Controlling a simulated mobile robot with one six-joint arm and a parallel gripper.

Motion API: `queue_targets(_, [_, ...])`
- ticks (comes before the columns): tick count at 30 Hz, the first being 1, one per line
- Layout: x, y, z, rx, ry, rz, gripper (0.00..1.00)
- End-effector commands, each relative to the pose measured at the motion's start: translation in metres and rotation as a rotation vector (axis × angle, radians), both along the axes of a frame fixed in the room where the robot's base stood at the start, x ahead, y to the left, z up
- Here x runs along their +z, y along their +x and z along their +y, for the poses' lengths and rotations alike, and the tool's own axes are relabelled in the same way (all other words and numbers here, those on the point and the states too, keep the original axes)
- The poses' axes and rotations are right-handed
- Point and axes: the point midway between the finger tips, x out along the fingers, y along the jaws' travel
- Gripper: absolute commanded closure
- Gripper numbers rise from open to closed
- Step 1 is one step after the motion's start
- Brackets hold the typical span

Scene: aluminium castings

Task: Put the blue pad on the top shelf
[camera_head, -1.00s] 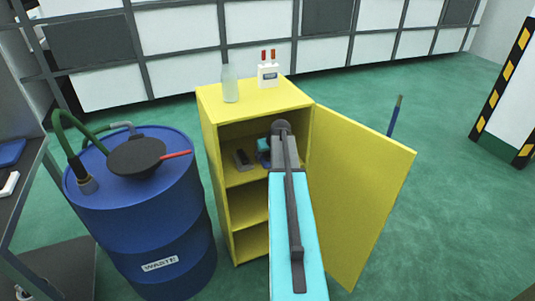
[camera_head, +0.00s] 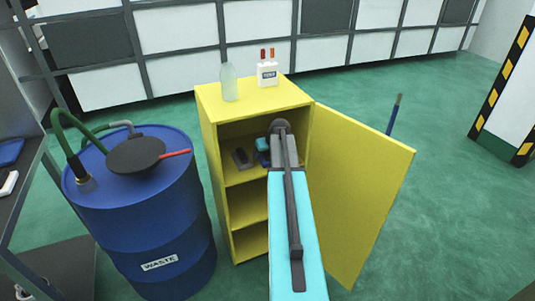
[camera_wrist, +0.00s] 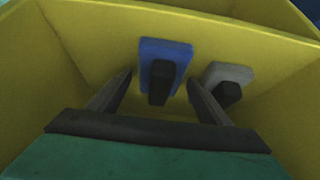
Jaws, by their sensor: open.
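The blue pad (camera_wrist: 178,51) with a black block (camera_wrist: 160,82) on it shows in the wrist view inside the yellow cabinet. My gripper (camera_wrist: 160,80) is open, with one finger on each side of the black block and a gap on both sides. A grey pad (camera_wrist: 232,72) with a similar black block is just to the right. In the head view my arm reaches into the cabinet's upper compartment, above its upper inner shelf (camera_head: 240,178). There my gripper and the blue pad are small and partly hidden by my arm.
The yellow cabinet (camera_head: 207,150) has its door (camera_head: 360,180) swung open to the right. A clear bottle (camera_head: 229,82) and a white box with red-tipped items (camera_head: 267,75) stand on its top. A blue waste drum (camera_head: 150,225) stands close on the left.

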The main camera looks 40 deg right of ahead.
Motion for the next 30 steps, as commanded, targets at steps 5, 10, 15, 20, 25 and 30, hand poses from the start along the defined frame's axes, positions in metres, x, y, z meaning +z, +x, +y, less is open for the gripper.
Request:
queue_targets(5, [0.011,-0.006,0.003,-0.001,-0.002,-0.002,0.29])
queue_targets(10, [0.028,-0.017,0.007,-0.001,-0.002,-0.002,0.29])
queue_targets(15, [0.049,-0.029,0.012,-0.001,-0.002,-0.002,0.29])
queue_targets(20, [0.068,-0.040,0.017,-0.001,-0.002,-0.002,0.29])
queue_targets(25, [0.086,-0.051,0.021,-0.001,-0.002,-0.002,0.29])
queue_targets(30, [0.097,-0.058,0.023,-0.001,-0.001,-0.001,0.29])
